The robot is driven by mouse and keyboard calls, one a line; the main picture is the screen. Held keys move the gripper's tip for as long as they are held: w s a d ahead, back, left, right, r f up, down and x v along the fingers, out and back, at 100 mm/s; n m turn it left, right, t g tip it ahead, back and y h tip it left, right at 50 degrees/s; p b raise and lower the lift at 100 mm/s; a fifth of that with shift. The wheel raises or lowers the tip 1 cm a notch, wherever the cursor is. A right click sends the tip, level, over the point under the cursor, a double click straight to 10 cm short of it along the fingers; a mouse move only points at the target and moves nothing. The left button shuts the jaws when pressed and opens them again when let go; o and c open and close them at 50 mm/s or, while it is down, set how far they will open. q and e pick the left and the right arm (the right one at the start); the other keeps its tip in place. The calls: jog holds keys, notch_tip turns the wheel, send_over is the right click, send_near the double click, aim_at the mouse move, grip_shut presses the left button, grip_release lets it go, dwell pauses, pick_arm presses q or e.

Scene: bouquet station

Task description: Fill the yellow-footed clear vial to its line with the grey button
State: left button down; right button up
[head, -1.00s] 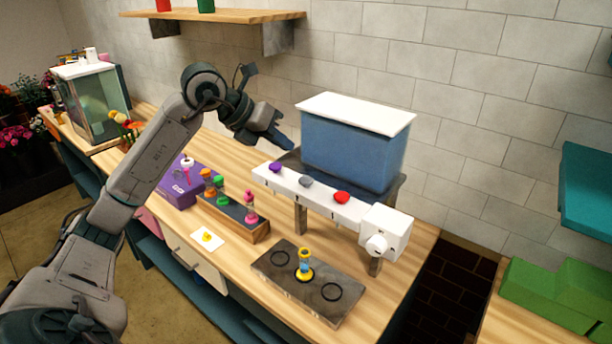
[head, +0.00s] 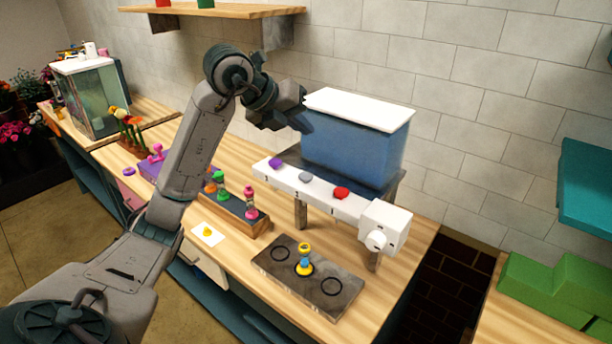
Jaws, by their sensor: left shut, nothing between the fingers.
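The yellow-footed clear vial (head: 304,259) stands upright on the dark stone plate (head: 346,304), in its middle ring, with blue showing inside; its line is too small to make out. The grey button (head: 306,178) is the middle one on the white dispenser bar (head: 322,194), between a purple button (head: 275,163) and a red button (head: 341,193). My left gripper (head: 304,126) is shut and empty, above and behind the purple and grey buttons, in front of the blue tank (head: 352,150). My right gripper is not in view.
A white dial box (head: 385,229) sits at the bar's right end. A wooden rack (head: 243,217) with several coloured vials stands left of the plate. A white card (head: 208,234) lies on the counter. The plate's two outer rings are empty.

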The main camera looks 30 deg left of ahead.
pick_arm(q)
jog(key=b, duration=0.6)
send_over(302, 177)
notch_tip(302, 177, down, 8)
jog(key=shift+r, duration=0.2)
jog(key=shift+f+b, duration=0.4)
jog(key=shift+f, duration=0.05)
dwell(1.0)
jog(key=shift+f, duration=0.15)
jog(key=shift+f+b, duration=0.25)
jog(key=shift+b, duration=0.05)
